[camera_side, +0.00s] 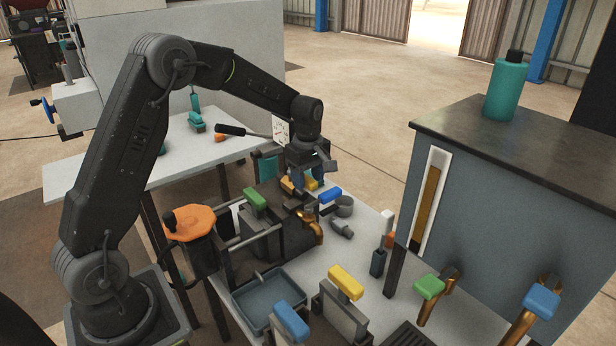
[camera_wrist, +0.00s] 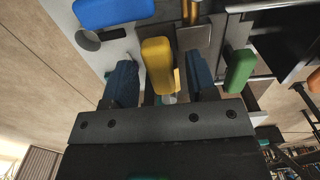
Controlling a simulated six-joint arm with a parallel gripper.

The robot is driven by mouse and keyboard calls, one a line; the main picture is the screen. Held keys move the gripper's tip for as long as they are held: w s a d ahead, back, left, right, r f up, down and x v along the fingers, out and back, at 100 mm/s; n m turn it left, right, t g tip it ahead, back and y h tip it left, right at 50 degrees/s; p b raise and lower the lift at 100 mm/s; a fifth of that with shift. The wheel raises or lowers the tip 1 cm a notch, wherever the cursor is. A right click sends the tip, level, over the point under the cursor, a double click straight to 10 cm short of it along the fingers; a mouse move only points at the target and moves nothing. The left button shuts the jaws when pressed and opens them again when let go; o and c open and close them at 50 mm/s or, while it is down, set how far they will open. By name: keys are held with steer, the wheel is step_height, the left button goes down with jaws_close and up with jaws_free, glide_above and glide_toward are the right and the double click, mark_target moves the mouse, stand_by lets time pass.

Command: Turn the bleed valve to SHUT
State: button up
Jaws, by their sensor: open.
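No label reading SHUT is legible, so I cannot tell which handle is the bleed valve. My gripper (camera_side: 311,188) is open, pointing down over the press block on the table. In the wrist view its two blue fingers (camera_wrist: 160,80) stand on either side of a yellow handle (camera_wrist: 157,66), with a gap visible on each side. The side view shows this yellow handle (camera_side: 287,184) partly hidden by the fingers. A blue handle (camera_side: 330,195) is right of it and a green handle (camera_side: 255,199) left of it. A brass spout (camera_side: 309,225) hangs below.
A second yellow handle (camera_side: 346,282) and blue handle (camera_side: 291,322) stand in front, beside a grey tray (camera_side: 268,299). The cabinet (camera_side: 490,205) at right carries a green handle (camera_side: 429,287) and a blue one (camera_side: 541,301).

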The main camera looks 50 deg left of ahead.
steer(key=shift+f, duration=0.1)
jaws_close()
stand_by(0.5)
